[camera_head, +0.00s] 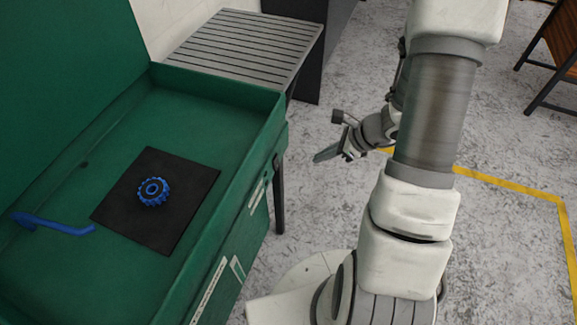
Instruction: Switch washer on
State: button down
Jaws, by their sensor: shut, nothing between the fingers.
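The green washer (215,95) stands at the left, an open basin with its lid raised at the back left. A blue gear-like part (153,192) lies on a black mat (185,215) inside the basin. A bent blue spout or lever (52,224) shows at the basin's left side. I cannot make out a switch on the washer. My gripper (318,158) is shut and empty, beyond the washer's right side, over the floor and apart from the washer.
A grey slatted table (245,42) stands behind the washer, with a dark cabinet (312,50) beside it. A brown wooden piece of furniture (563,40) is at the far right. Open grey floor with yellow lines (500,187) lies to the right.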

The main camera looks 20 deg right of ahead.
aim_at(276, 162)
jog(key=shift+s+d+f, duration=0.1)
jog(key=shift+d+f, duration=0.1)
jog(key=shift+f, duration=0.05)
jog(key=a+r+b+x, duration=0.1)
jog(key=x, duration=0.5)
jog(key=w+b+x, duration=0.1)
jog(key=x, duration=0.6)
jog(key=shift+w+a+r, duration=0.2)
jog(key=shift+a+r, duration=0.2)
jog(key=shift+f+b, duration=0.15)
jog(key=shift+b, duration=0.45)
